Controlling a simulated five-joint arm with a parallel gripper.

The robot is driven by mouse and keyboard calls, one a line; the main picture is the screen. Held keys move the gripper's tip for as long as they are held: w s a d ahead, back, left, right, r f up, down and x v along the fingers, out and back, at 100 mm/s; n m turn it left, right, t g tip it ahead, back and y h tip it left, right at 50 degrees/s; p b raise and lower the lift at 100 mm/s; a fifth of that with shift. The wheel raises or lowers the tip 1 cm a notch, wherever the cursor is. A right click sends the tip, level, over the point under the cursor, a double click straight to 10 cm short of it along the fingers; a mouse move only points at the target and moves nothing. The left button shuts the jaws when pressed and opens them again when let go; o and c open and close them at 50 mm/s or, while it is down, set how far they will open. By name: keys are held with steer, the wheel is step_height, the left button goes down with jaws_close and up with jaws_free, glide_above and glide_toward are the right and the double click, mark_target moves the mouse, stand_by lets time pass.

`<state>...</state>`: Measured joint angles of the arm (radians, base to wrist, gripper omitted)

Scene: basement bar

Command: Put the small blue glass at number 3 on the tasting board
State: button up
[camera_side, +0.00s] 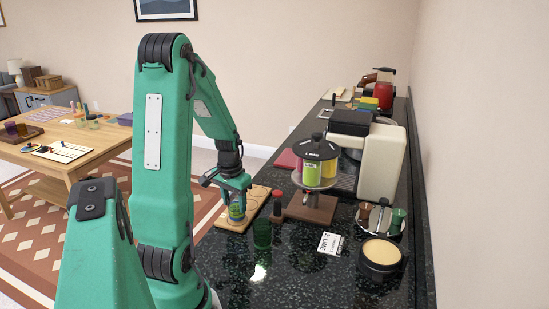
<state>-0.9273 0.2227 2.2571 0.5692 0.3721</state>
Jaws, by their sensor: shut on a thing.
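The tasting board (258,195) is a light wooden board lying on the dark counter, right of my arm. My gripper (236,200) points down over the board and is shut on the small blue glass (237,214). The glass shows small and partly covered by the fingers, with blue and some green-yellow visible. It looks upright, at or just above the board; I cannot tell whether it touches. The board's numbers are too small or hidden to read, so I cannot tell which place the glass is over.
A white card (330,243) and a round tub (381,257) sit nearer.

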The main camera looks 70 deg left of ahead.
mark_target(234, 217)
steer(key=shift+f, duration=0.4)
steer(key=shift+f, duration=0.1)
steer(key=o, duration=1.2)
steer(key=shift+c, duration=0.2)
step_height(234, 217, up, 12)
steer(key=shift+s+d, duration=0.3)
steer(key=shift+d, duration=0.15)
